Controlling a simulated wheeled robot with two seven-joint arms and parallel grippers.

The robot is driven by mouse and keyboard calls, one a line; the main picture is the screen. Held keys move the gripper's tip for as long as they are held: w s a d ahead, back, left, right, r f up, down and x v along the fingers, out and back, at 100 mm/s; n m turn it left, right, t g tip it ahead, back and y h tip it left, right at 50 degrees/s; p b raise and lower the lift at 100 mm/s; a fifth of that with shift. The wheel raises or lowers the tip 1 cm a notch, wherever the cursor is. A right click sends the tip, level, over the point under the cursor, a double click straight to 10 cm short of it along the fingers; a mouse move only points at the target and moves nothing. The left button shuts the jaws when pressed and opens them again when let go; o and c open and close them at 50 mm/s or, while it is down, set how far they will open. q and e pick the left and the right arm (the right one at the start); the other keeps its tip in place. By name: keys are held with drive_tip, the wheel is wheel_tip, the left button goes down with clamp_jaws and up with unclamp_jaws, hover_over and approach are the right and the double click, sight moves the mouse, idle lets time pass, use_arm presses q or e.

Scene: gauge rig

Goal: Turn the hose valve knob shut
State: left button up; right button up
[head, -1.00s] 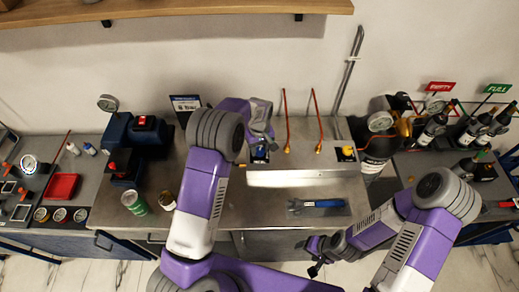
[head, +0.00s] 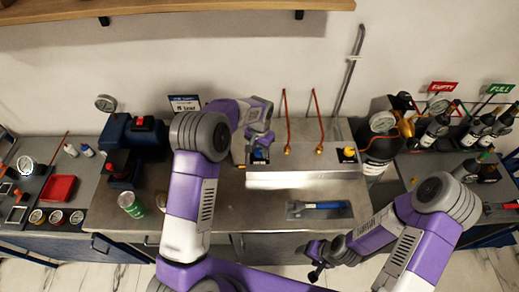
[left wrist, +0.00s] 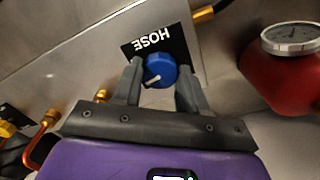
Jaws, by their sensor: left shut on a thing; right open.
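The blue hose valve knob (left wrist: 160,70) sits on the metal panel under a black label reading HOSE, with a white pointer mark on its face. In the left wrist view my left gripper (left wrist: 158,84) has its two fingers on either side of the knob, shut on it. In the head view my left gripper (head: 259,149) is at the left end of the steel manifold, and it partly hides the blue knob. My right gripper (head: 314,273) is open and empty, low in front of the bench's front edge.
The steel manifold (head: 305,180) has a yellow knob (head: 348,152) at its right end and two copper pipes behind. A blue-handled tool (head: 318,206) lies in front. A green can (head: 131,204) stands left.

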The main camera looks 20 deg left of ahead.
sight(259, 151)
use_arm(q)
drive_tip(key=shift+m, duration=1.1)
drive_tip(key=o, duration=1.1)
drive_tip(key=shift+c, duration=0.2)
wheel_tip(259, 151, up, 8)
drive_tip(key=shift+f, duration=0.15)
